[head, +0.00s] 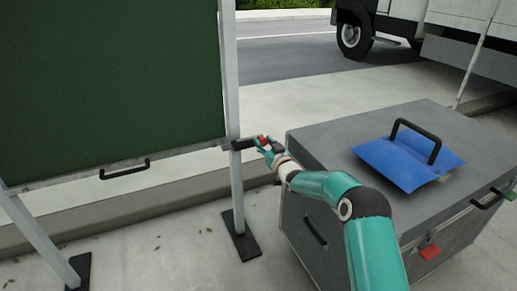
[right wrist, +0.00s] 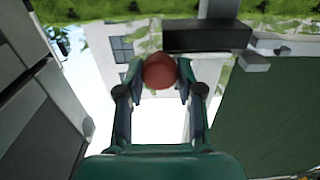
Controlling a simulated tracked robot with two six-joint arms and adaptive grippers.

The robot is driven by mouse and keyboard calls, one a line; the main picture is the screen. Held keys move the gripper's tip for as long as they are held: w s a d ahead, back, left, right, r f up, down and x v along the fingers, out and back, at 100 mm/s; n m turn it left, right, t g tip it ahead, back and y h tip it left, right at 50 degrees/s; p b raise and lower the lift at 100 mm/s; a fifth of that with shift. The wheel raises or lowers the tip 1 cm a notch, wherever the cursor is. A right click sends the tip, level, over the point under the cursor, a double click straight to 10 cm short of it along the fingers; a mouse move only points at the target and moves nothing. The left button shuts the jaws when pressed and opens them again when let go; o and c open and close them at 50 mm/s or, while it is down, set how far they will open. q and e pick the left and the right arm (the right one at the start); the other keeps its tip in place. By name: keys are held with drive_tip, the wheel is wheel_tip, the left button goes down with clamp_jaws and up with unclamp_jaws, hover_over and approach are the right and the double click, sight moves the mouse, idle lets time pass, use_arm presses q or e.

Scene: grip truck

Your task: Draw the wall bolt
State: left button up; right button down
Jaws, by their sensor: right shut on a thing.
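The wall bolt shows in the head view as a dark housing (head: 243,144) on the grey post at the right edge of the green panel. Its red knob (head: 262,140) sits at the housing's right end. My right gripper (head: 263,146) reaches it from the right and is shut on the red knob. In the right wrist view the round red knob (right wrist: 160,71) sits between the two fingers (right wrist: 160,80), with the dark housing (right wrist: 207,37) just beyond it. The bolt's rod is too small to make out. My left gripper is not in view.
The green panel (head: 110,80) has a black handle (head: 125,169) at its lower edge and stands on posts with dark feet (head: 241,236). A truck (head: 400,25) is behind.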

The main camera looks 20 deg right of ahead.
drive_tip(key=shift+d+r, duration=0.1)
drive_tip(key=shift+d, duration=0.25)
drive_tip(key=c, duration=0.8)
unclamp_jaws()
drive_tip(key=shift+o, duration=0.2)
drive_tip(key=shift+a, duration=0.1)
drive_tip(key=shift+s, duration=0.15)
drive_tip(key=s, duration=1.1)
drive_tip(key=shift+s, duration=0.35)
drive_tip(key=shift+a, duration=0.1)
